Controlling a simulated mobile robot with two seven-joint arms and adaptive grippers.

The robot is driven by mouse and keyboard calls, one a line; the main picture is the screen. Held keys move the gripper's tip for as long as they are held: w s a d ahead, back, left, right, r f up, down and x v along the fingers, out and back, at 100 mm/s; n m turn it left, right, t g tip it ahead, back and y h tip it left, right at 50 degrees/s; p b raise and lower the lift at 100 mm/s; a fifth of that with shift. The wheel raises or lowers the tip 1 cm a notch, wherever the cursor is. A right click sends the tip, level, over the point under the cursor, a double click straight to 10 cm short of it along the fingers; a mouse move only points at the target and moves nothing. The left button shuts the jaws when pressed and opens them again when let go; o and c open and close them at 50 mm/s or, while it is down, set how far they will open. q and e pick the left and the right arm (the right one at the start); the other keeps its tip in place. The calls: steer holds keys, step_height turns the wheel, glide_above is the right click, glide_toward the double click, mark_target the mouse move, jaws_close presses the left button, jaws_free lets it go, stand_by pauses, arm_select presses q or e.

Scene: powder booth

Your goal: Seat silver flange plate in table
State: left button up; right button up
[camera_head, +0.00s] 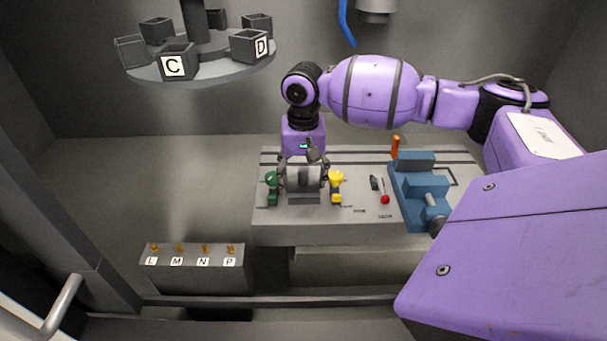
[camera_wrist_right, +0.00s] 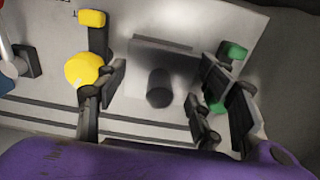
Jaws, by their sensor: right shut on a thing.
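The silver flange plate (camera_head: 305,177) is upright at the table's front left in the head view, against a grey block there. My right gripper (camera_head: 304,163) comes down from above and is shut on the plate, with a finger at each side. In the right wrist view the plate (camera_wrist_right: 152,60) is a pale, blurred surface with a dark round stub, between the fingers (camera_wrist_right: 160,92). Whether it is fully seated cannot be told. The grey table (camera_head: 275,228) has slots along its back. My left gripper is not in view.
A green clamp knob (camera_head: 271,178) and a yellow one (camera_head: 336,178) flank the plate closely. A red-ball lever (camera_head: 384,198) and a blue vise (camera_head: 420,184) stand to the right. A labelled peg box (camera_head: 190,270) is at front left; a bin carousel (camera_head: 205,70) is behind.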

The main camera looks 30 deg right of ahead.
steer(key=shift+s+d+f, duration=0.1)
steer(key=shift+f, duration=0.25)
steer(key=shift+d+f, duration=0.15)
steer(key=shift+f, duration=0.6)
steer(key=shift+s, duration=0.1)
steer(key=o, duration=1.5)
steer(key=shift+f, duration=0.1)
steer(key=shift+d, duration=0.1)
steer(key=shift+d, duration=0.1)
steer(key=shift+a, duration=0.2)
steer(key=shift+r, duration=0.3)
